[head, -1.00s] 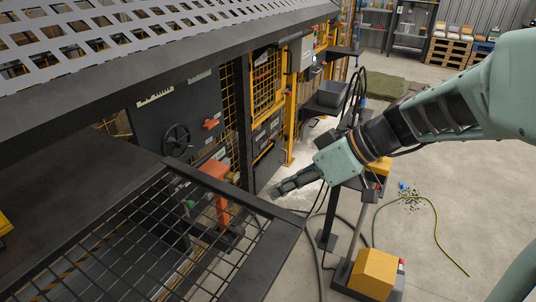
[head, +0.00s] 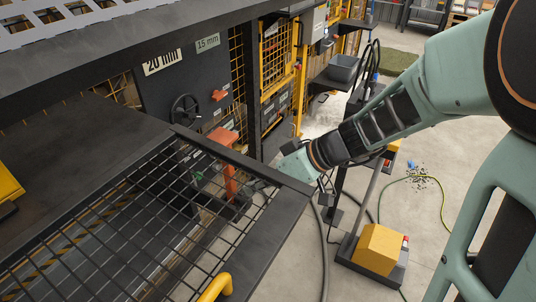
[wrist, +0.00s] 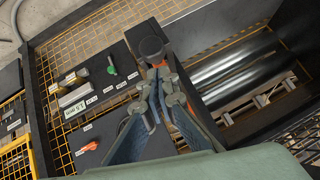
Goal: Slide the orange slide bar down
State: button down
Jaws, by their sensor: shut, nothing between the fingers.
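The orange slide bar (head: 229,165) stands upright on the dark machine side, beyond the black mesh guard, with a wider orange top. My gripper (head: 256,186) is just right of its lower part in the head view, partly hidden by the guard's frame. In the wrist view my gripper (wrist: 160,88) is shut and empty. Its fingertips are close to an orange part (wrist: 170,62) beneath a round black knob. The fingers cover much of that part, and I cannot tell whether they touch it.
A black handwheel (head: 185,110) and a small red handle (head: 219,95) are on the dark panel. The mesh guard (head: 250,232) lies in front. A yellow pedal box (head: 380,250) stands on the floor at right.

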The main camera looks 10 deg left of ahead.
jog(key=shift+s+a+f, duration=0.1)
jog(key=shift+s+f, duration=0.05)
jog(key=shift+f, duration=0.45)
notch_tip(320, 180, down, 10)
jog(key=b, duration=1.5)
jog(key=shift+f, duration=0.2)
jog(key=w+a+r+p+v, duration=0.1)
jog(key=r+p+v, duration=0.1)
jog(key=v, duration=1.1)
jog(key=shift+w+a+p, duration=0.2)
jog(key=shift+a+p, duration=0.2)
jog(key=shift+p, duration=0.35)
jog(key=shift+r, duration=0.15)
